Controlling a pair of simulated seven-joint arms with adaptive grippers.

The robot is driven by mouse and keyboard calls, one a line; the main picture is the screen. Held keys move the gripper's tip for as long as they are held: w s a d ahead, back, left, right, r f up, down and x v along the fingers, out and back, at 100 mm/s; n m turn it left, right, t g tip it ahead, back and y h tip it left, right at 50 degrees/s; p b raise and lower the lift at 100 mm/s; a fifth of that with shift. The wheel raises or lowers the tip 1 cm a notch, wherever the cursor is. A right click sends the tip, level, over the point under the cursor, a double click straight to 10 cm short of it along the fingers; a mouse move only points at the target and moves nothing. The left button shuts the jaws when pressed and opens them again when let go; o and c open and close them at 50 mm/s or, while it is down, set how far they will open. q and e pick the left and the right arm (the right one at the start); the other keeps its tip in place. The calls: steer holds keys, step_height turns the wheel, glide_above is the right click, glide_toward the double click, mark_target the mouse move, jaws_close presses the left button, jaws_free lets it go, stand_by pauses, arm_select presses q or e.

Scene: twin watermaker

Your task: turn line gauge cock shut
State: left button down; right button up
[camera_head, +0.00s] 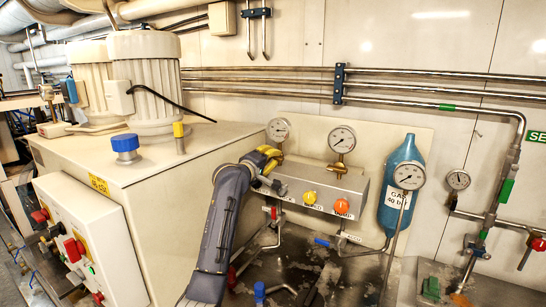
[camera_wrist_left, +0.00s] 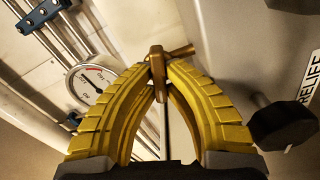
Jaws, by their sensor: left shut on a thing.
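The line gauge cock (camera_wrist_left: 158,80) is a small brass fitting with a short lever, seen between my fingertips in the left wrist view. My left gripper (camera_wrist_left: 158,68) has yellow ribbed fingers closed around it. In the head view my left gripper (camera_head: 270,158) is at the left end of the grey valve block, just under the leftmost round gauge (camera_head: 278,130), and hides most of the cock. That gauge also shows in the left wrist view (camera_wrist_left: 92,82), left of the fingers. My right gripper is not in view.
The grey valve block (camera_head: 352,186) carries a yellow knob (camera_head: 309,197) and an orange knob (camera_head: 341,206). A dark knob (camera_wrist_left: 282,125) is close right of my fingers. Another gauge (camera_head: 342,139) and a blue gas bottle (camera_head: 400,190) stand to the right. A large cream housing (camera_head: 165,225) is at left.

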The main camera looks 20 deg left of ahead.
arm_select(q)
steer(key=shift+f+n, duration=0.15)
steer(key=shift+n, duration=1.45)
steer(key=c, duration=1.5)
jaws_free()
steer(key=shift+o, duration=0.2)
steer(key=v, duration=0.8)
